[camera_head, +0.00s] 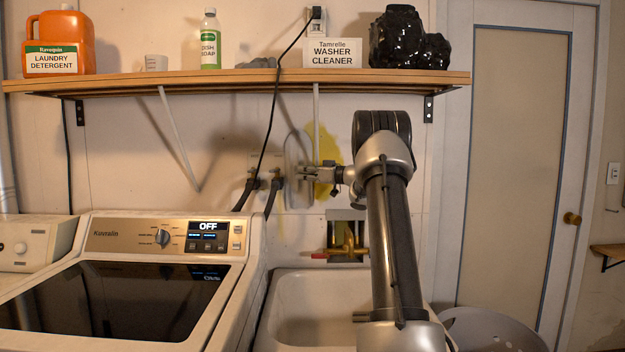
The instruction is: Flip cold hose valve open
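Two hose valves with dark hoses hang on the wall left of the sink: a left valve (253,181) and a right valve (277,181). Their handles are too small to read as open or shut, and no marking tells me which is cold. My gripper (303,172) points left at the height of the valves, just right of the right valve. Its fingertips seem close to that valve, but I cannot tell whether they touch it. The finger gap is too small to judge.
A wooden shelf (240,83) with bottles and a washer cleaner box (332,53) runs above my arm. A washing machine (120,285) stands at left. The sink (305,300) and a brass faucet (345,247) lie below. A black cord hangs near the valves.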

